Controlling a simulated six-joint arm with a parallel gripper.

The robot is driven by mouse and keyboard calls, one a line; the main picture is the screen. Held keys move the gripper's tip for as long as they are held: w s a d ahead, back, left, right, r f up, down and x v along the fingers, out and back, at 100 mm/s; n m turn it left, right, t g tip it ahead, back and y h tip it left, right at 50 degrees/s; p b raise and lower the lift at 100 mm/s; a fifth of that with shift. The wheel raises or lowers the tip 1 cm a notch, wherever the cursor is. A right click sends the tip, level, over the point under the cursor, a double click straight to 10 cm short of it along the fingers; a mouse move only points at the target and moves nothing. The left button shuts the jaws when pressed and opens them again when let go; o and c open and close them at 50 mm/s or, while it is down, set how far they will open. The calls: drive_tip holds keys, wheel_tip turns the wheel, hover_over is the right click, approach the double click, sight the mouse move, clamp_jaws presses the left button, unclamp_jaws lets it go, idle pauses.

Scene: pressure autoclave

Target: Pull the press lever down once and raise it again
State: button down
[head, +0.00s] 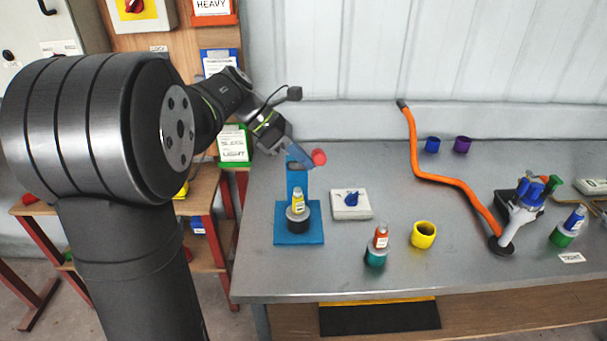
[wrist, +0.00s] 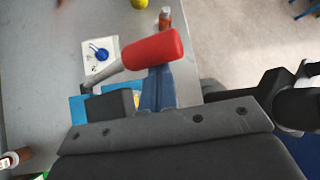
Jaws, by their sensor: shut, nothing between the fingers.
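The press has a blue base (head: 312,236) and a blue column (head: 297,180). Its lever ends in a red handle (head: 319,157), near the height of the column top. In the wrist view the red handle (wrist: 152,50) is large, on a grey lever arm (wrist: 105,76). My gripper (head: 309,163) has blue-grey fingers, shut and empty, with tips right beside the handle. In the wrist view the fingers (wrist: 157,82) end just behind the handle, which hides their tips. Whether they touch it I cannot tell. A yellow-labelled vial (head: 298,202) stands upright on the press base.
A white box with a blue knob (head: 352,203) sits right of the press. A red-labelled vial (head: 380,240) and a yellow cup (head: 424,235) stand in front. An orange hose (head: 430,177) crosses the bench farther right. The bench between press and back wall is clear.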

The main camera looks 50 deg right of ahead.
drive_tip(key=w+d+r, duration=0.1)
drive_tip(key=r, duration=0.1)
drive_tip(key=w+d+r, duration=0.2)
drive_tip(key=shift+w+d, duration=0.15)
drive_tip(key=shift+d, duration=0.05)
drive_tip(key=w+d+r, duration=0.2)
drive_tip(key=w+d, duration=0.4)
drive_tip(key=shift+w+d+r, duration=0.35)
drive_tip(key=shift+w+r, duration=0.05)
drive_tip(key=shift+a, duration=0.15)
drive_tip(key=shift+s+a+f, duration=0.5)
drive_tip(key=shift+a, duration=1.5)
drive_tip(key=w+r, duration=0.1)
drive_tip(key=w, duration=0.8)
drive_tip(key=shift+r, duration=0.25)
